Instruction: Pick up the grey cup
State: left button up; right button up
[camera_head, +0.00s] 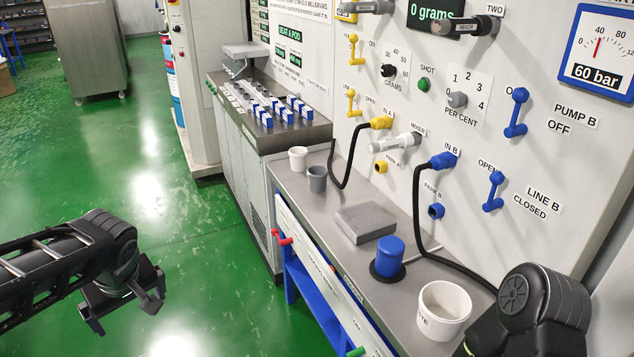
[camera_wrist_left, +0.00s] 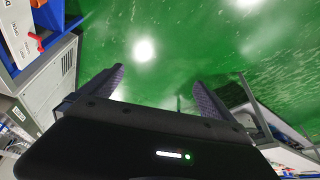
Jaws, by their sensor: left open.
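The grey cup (camera_head: 317,178) stands upright on the steel bench (camera_head: 330,212), near its front edge and just right of a small white cup (camera_head: 298,157). My left gripper (camera_head: 126,305) is open and empty over the green floor, well to the left of the bench and apart from the cup. In the left wrist view its two fingers (camera_wrist_left: 158,80) are spread with only floor between them. The grey cup cannot be made out in that view. A black part of my right arm shows at the bottom right of the head view, but its gripper is out of sight.
On the bench stand a grey block (camera_head: 365,222), a blue-capped cylinder (camera_head: 389,256) and a large white tub (camera_head: 443,308). A black hose (camera_head: 346,150) hangs from the panel close behind the grey cup. A red handle (camera_head: 282,238) juts from the bench front. Open floor lies left.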

pick_arm(q)
jog(key=shift+c, duration=0.2)
dwell(0.3)
jog(key=shift+d+f, duration=0.1)
jog(key=shift+f, duration=0.1)
jog(key=shift+c, duration=0.7)
jog(key=d+f+h, duration=0.1)
jog(key=d+f, duration=0.1)
jog(key=f, duration=0.1)
jog(key=d+f+m, duration=0.1)
jog(key=d+f, duration=0.1)
jog(key=d+f+m+h, duration=0.1)
jog(key=d+f, duration=0.1)
jog(key=f, duration=0.1)
jog(key=shift+w+d+f+g+h, duration=0.2)
jog(key=shift+w+f+g+h, duration=0.1)
jog(key=shift+w+g, duration=0.1)
jog(key=shift+c, duration=1)
jog(key=s+d+f+m+g+h, duration=0.15)
jog(key=s+d+f, duration=0.25)
jog(key=d+f, duration=0.5)
jog(key=s+d+f+m+h, duration=0.35)
jog(key=d+f, duration=0.45)
jog(key=f, duration=0.3)
jog(key=s+d+f, duration=0.3)
jog(key=s+f, duration=0.5)
jog(key=s, duration=0.2)
jog(key=shift+d, duration=0.25)
